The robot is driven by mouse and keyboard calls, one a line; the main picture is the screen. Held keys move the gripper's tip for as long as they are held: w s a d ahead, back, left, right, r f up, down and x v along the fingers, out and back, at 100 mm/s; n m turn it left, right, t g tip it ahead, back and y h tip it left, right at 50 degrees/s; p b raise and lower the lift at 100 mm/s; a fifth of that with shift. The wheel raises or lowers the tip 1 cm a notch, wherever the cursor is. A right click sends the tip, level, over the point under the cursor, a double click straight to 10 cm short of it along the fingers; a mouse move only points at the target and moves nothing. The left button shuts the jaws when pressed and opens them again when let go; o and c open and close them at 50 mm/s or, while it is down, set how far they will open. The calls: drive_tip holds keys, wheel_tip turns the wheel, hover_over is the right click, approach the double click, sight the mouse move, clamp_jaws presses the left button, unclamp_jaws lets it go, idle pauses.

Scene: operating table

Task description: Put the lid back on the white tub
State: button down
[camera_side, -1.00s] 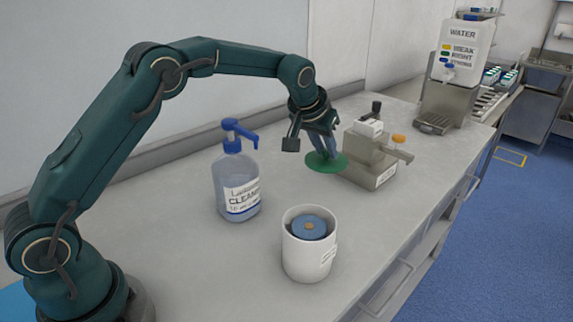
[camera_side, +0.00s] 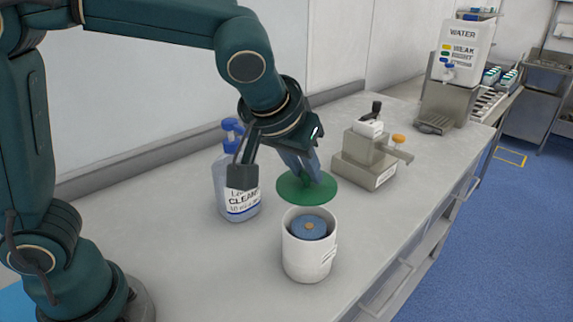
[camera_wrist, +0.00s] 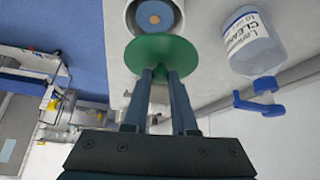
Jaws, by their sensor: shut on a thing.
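The white tub (camera_side: 308,262) stands upright and open on the table, with a blue round thing with a small tan centre (camera_side: 310,228) inside. My gripper (camera_side: 310,178) is shut on the green lid (camera_side: 292,190), a flat disc. It holds the lid in the air behind the tub's rim, apart from it as far as I can tell. In the wrist view the lid (camera_wrist: 160,56) sits at the fingertips (camera_wrist: 163,74) and covers part of the tub (camera_wrist: 178,12); the blue thing inside still shows.
A cleaner bottle with a blue pump (camera_side: 236,190) stands close by, left of the tub and partly behind my arm. A metal device with an orange knob (camera_side: 370,155) stands behind right. A water dispenser (camera_side: 455,70) is farther back. The table is clear in front and right of the tub.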

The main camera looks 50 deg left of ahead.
sight(304, 198)
drive_tip(key=shift+s+d+r+m, duration=0.3)
drive_tip(key=shift+d+r, duration=0.2)
drive_tip(key=shift+d, duration=0.2)
drive_tip(key=shift+f, duration=3.2)
drive_tip(key=shift+f, duration=0.15)
drive_tip(key=shift+c, duration=0.8)
unclamp_jaws()
drive_tip(key=shift+r, duration=3.55)
